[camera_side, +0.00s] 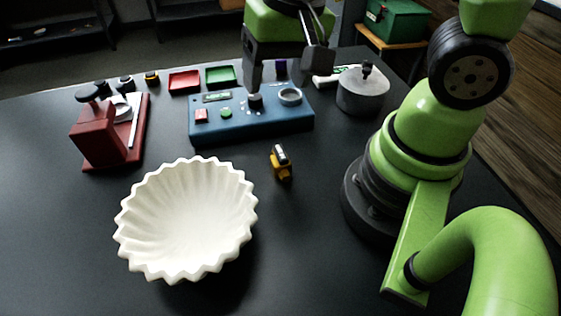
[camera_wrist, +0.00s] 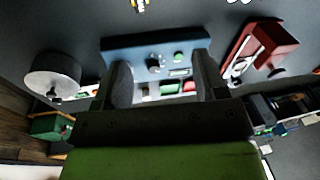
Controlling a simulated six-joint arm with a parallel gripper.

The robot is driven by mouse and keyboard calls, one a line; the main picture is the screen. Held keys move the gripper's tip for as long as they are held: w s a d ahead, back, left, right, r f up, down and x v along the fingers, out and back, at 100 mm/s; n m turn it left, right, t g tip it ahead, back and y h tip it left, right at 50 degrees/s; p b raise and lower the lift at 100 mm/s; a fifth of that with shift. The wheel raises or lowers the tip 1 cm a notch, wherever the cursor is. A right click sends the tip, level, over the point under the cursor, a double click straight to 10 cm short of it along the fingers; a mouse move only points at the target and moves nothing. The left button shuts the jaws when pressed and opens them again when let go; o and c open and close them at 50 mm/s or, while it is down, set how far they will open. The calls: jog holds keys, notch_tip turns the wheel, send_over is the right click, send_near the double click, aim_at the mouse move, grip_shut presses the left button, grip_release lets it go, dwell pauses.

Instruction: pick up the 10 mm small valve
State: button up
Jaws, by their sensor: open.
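No part has a readable 10 mm mark, so I cannot tell for sure which one is the small valve. A small yellow-and-black part with a silver top (camera_side: 281,163) stands alone on the dark table, in front of the blue box. Its yellow edge also shows at the top of the wrist view (camera_wrist: 139,5). Small dark parts (camera_side: 125,83) and a yellow-black one (camera_side: 151,78) stand at the back left. My gripper (camera_side: 287,78) is open and empty, above the blue box (camera_side: 240,127); its two fingers also show in the wrist view (camera_wrist: 162,62).
A white fluted bowl (camera_side: 187,220) stands front left. A red press (camera_side: 100,138) is at left. A grey cylinder (camera_side: 362,95) stands right. Table around the yellow part is clear.

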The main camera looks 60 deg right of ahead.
jog(key=m+g, duration=0.1)
jog(key=g, duration=0.1)
send_over(282, 154)
jog(key=shift+h, duration=0.3)
jog(key=f, duration=0.5)
jog(key=a+f, duration=0.1)
jog(key=f, duration=0.2)
jog(key=shift+f, duration=0.1)
notch_tip(282, 154, down, 4)
jog(key=shift+d+f, duration=0.3)
jog(key=shift+f, duration=1.15)
jog(key=shift+d+f, duration=0.2)
jog(key=shift+f, duration=1.15)
jog(key=c, duration=1.1)
